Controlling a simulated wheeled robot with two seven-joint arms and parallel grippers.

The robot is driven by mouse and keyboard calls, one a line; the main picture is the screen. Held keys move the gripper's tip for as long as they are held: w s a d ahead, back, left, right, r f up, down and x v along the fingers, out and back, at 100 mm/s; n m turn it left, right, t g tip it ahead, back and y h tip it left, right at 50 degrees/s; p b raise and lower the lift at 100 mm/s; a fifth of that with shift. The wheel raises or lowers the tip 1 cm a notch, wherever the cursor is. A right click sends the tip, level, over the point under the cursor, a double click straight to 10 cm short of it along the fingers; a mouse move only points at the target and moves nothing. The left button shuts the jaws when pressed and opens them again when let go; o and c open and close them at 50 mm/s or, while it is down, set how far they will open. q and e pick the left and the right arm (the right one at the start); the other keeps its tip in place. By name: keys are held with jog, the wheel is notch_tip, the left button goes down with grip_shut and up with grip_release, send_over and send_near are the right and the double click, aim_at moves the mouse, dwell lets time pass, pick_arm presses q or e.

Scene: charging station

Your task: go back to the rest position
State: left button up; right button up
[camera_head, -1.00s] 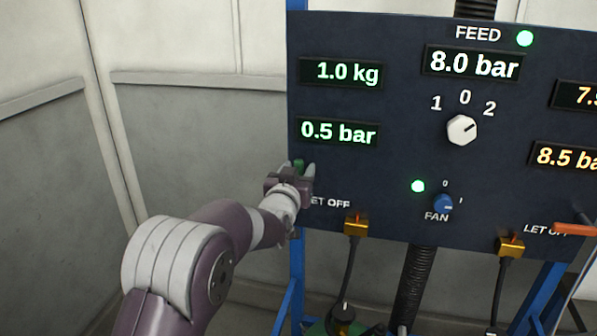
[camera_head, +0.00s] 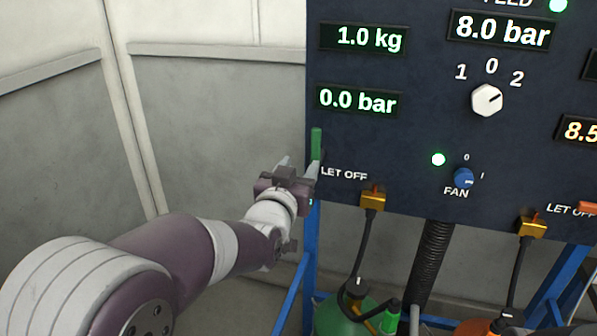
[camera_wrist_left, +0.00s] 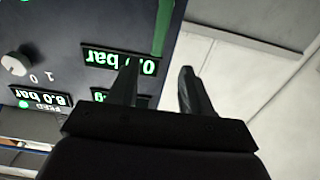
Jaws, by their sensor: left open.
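My left gripper (camera_head: 298,165) is open and empty in the head view, just left of the panel's left edge. Its two fingers also show apart in the left wrist view (camera_wrist_left: 158,88). A green lever (camera_head: 316,144) stands upright at the panel's left edge, above the words LET OFF, close to the fingertips. The lever also shows as a green bar in the left wrist view (camera_wrist_left: 162,28), beyond the fingers. I cannot tell from the head view exactly how wide the gap to the lever is. My right gripper is not in view.
The dark panel (camera_head: 400,140) carries a white selector knob (camera_head: 487,100), a blue fan knob (camera_head: 464,178) and lit displays; the left lower one (camera_head: 357,101) reads 0.0 bar. Hoses and a green cylinder (camera_head: 340,320) are below. Left of the panel is open space before the grey wall (camera_head: 210,110).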

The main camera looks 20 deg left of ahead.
pick_arm(q)
jog(key=s+f+g, duration=0.4)
jog(key=f+g, duration=0.2)
jog(key=f, duration=0.5)
jog(key=s+f+g+p, duration=0.2)
jog(key=s+f+g, duration=0.2)
jog(key=s, duration=0.5)
jog(key=s+f+g+p, duration=0.2)
jog(key=s+f+g, duration=0.2)
jog(key=s, duration=0.6)
jog(key=g, duration=0.2)
jog(key=shift+s+f+g, duration=0.15)
jog(key=shift+f+g, duration=0.15)
jog(key=shift+f, duration=0.1)
